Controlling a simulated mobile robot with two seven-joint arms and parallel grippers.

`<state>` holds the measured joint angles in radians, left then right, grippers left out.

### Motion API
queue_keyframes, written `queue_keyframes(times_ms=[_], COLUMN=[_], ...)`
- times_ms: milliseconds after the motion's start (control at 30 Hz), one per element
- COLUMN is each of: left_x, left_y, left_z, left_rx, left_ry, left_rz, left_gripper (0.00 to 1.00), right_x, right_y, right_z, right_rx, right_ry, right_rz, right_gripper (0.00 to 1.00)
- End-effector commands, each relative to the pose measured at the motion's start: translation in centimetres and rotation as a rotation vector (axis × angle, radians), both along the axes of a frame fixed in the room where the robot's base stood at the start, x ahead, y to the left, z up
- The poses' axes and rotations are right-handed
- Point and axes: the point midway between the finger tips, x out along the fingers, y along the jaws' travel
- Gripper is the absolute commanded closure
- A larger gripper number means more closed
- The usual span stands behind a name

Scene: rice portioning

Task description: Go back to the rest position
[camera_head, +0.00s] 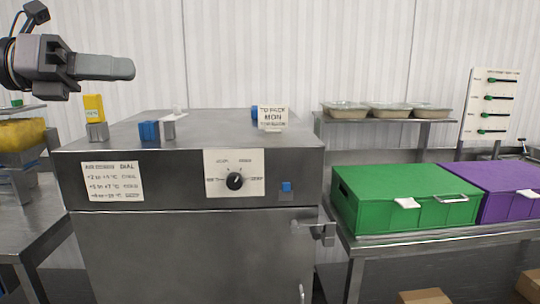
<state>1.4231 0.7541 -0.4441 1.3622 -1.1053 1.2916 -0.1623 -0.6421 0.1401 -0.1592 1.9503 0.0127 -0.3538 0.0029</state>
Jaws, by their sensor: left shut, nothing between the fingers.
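My left gripper (106,67) comes in from the left at the upper left of the head view. It is shut and empty, its fingers together and pointing right. It is in the air, apart from the things that show below it. Below it is a steel cabinet (265,255) with a black dial (235,181) on a white plate. A yellow block (93,106) stands on the cabinet's top, under the gripper in the picture. My right gripper is not in view.
On the cabinet top are a blue block (149,131) and a small sign (272,117). At right, a green crate (400,205) and a purple crate (500,195) stand on a steel table. Several filled trays (390,109) sit on a shelf behind. The air right of the gripper is clear.

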Motion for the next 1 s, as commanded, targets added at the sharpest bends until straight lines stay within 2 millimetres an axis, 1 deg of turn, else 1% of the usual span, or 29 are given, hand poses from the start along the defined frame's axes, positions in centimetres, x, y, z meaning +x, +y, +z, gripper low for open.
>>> queue_keyframes(times_ms=[33, 200, 300, 367, 400, 567, 767, 800, 867, 900, 967, 1000], left_x=[0.7, 2.1, 2.7, 3.0, 3.1, 3.7, 3.8, 3.7, 3.4, 3.1, 2.5, 2.0], left_y=[-1.3, -4.5, -5.8, -6.3, -6.6, -7.2, -6.8, -6.6, -6.3, -6.1, -5.7, -5.5], left_z=[-1.9, -6.8, -9.8, -11.5, -12.8, -18.1, -25.7, -27.4, -30.1, -31.9, -34.7, -36.7], left_rx=[-0.058, -0.283, -0.424, -0.512, -0.570, -0.809, -1.107, -1.166, -1.252, -1.309, -1.394, -1.449], left_ry=[0.048, 0.201, 0.304, 0.371, 0.417, 0.611, 0.873, 0.928, 1.010, 1.064, 1.147, 1.202], left_rz=[-0.032, -0.100, -0.121, -0.125, -0.126, -0.097, 0.003, 0.031, 0.078, 0.112, 0.170, 0.212], left_gripper=[1.00, 1.00, 1.00, 1.00, 1.00, 1.00, 1.00, 1.00, 1.00, 1.00, 1.00, 1.00], right_x=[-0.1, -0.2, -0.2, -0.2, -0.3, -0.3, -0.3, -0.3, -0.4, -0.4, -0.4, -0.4], right_y=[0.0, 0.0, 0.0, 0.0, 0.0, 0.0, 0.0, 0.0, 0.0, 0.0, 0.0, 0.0], right_z=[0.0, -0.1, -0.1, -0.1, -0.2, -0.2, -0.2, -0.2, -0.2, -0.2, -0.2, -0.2], right_rx=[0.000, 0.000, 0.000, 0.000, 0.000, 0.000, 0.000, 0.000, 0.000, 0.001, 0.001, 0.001], right_ry=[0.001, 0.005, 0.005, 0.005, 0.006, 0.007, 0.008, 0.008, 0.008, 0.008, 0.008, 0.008], right_rz=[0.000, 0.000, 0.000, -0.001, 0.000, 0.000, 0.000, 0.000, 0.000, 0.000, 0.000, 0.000], right_gripper=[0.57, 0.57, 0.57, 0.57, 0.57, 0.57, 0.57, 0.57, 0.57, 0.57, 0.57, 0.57])
